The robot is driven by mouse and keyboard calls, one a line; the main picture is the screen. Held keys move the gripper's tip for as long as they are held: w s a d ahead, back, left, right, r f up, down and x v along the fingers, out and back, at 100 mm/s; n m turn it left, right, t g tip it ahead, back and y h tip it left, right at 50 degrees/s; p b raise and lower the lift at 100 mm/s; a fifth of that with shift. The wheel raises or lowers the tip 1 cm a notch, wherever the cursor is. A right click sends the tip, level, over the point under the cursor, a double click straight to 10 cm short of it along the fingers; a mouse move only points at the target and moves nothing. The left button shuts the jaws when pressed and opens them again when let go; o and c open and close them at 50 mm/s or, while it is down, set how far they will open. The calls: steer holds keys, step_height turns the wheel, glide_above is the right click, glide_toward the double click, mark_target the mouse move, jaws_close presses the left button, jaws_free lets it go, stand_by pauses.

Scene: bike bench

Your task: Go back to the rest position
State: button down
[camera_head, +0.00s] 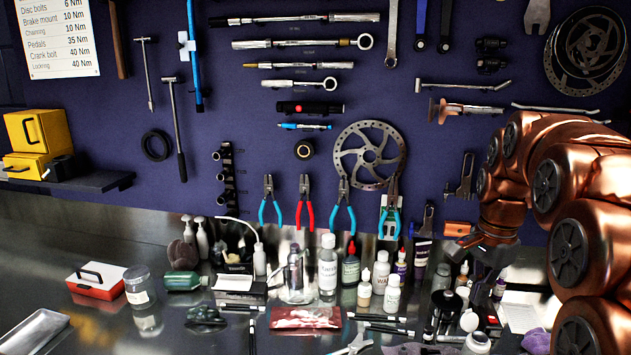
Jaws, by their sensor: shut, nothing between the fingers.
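My copper-coloured arm fills the right side of the head view. Its end reaches down to my gripper (487,262), which is dark and hangs above the right part of the steel bench (60,255). The gripper looks small and dark against the bottles behind it, and its fingertips are hard to make out. No object shows in it.
Several bottles (327,265) stand along the bench's middle. A red box (95,284), a clear jar (140,288) and a metal tray (32,330) are at left. Pliers (305,203) and a brake rotor (369,155) hang on the purple wall. The bench's left middle is fairly clear.

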steer(key=s+a+f+n, duration=0.3)
steer(key=s+a+n, duration=0.1)
steer(key=s, duration=0.5)
steer(key=s+a+f+n+g, duration=0.1)
steer(key=s+a+f+n, duration=0.3)
steer(key=s, duration=0.6)
steer(key=s+a+f+n, duration=0.4)
steer(key=s+n, duration=0.1)
steer(key=s, duration=0.5)
steer(key=shift+s+a+f+n+g, duration=0.15)
steer(key=shift+s+a+n+g, duration=0.15)
steer(key=shift+g, duration=0.1)
